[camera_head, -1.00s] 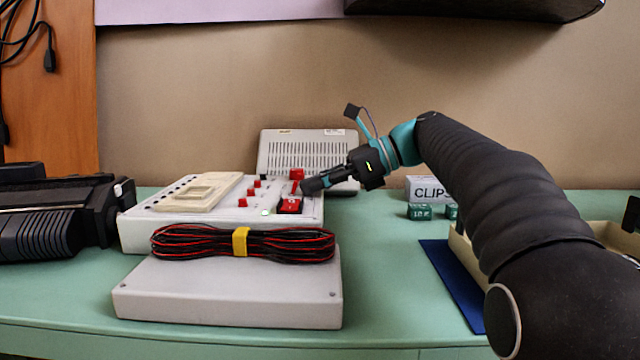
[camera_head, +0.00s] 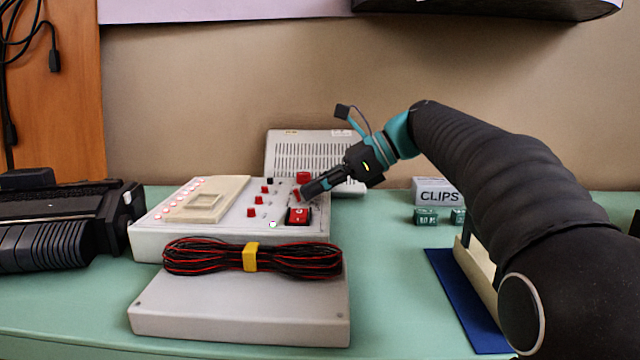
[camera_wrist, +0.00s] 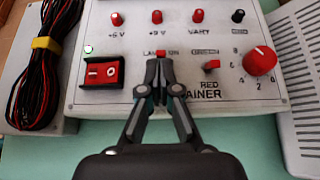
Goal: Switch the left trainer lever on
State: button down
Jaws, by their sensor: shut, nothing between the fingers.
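The trainer (camera_head: 180,245) is a white box with red knobs, a red rocker switch and small levers. The left lever (camera_wrist: 160,54) has a red tip and stands by a partly hidden label in the wrist view; its red tip also shows in the head view (camera_head: 296,195). The right lever (camera_wrist: 211,64) is also red-tipped. My gripper (camera_wrist: 161,62) is shut and empty, its fingertips at the left lever's near side; contact is unclear. In the head view my gripper (camera_head: 306,191) reaches over the trainer's right edge. A row of red lamps (camera_head: 172,204) glows on the trainer's left.
The rocker switch (camera_wrist: 103,73) is close left of my fingers, with a green light (camera_wrist: 88,49) above. A large red dial (camera_wrist: 260,61) is to the right. A cable bundle (camera_head: 210,258) lies on a grey box (camera_head: 240,315).

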jog(key=shift+r, duration=0.2)
jog(key=shift+d+r+p, duration=0.1)
jog(key=shift+r+p, duration=0.4)
jog(key=shift+p, duration=0.4)
jog(key=shift+r, duration=0.15)
jog(key=shift+d+r+p, duration=0.2)
jog(key=shift+r+p, duration=0.3)
jog(key=shift+p, duration=0.35)
jog(key=d+r+p, duration=0.2)
jog(key=d+r, duration=0.2)
jog(key=r, duration=0.3)
jog(key=shift+d+r, duration=0.25)
jog(key=shift+d, duration=0.1)
jog(key=shift+w, duration=0.1)
